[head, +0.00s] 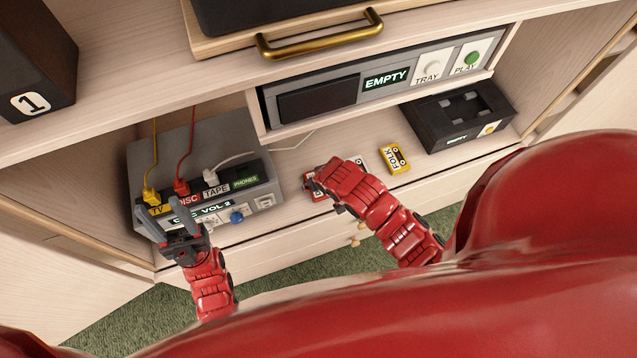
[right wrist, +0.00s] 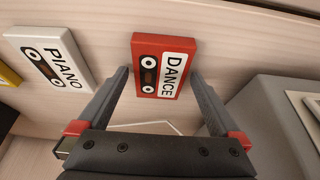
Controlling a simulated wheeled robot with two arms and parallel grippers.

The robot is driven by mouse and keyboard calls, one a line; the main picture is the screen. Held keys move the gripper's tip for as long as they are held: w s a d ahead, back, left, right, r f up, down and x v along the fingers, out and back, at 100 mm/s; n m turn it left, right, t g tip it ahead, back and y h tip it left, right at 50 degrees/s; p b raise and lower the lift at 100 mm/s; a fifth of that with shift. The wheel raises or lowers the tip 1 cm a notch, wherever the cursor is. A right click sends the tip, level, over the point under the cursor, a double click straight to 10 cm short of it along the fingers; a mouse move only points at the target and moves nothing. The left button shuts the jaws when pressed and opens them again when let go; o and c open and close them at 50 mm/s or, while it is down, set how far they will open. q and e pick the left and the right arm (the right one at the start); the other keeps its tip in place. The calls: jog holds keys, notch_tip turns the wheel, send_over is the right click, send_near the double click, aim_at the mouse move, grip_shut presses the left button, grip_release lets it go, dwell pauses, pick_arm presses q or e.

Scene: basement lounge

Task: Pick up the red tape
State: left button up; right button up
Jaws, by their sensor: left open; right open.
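The red tape (right wrist: 165,66), labelled DANCE, lies flat on the light wooden shelf in the right wrist view. My right gripper (right wrist: 160,74) is open, with one fingertip on each side of the tape's near end and nothing held; I cannot tell how far above the shelf the tips are. In the head view that gripper hides most of the red tape. My left gripper (head: 159,209) is open and empty in front of the grey cable box at the left.
A white PIANO tape (right wrist: 48,58) and a yellow FOLK tape (head: 394,158) lie beside the red one. A black deck (head: 458,115) stands at the shelf's right. The grey box (head: 200,150) with cables stands left. A player (head: 375,82) hangs above the shelf.

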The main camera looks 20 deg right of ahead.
jog(key=c, duration=1.2)
jog(key=shift+c, duration=0.2)
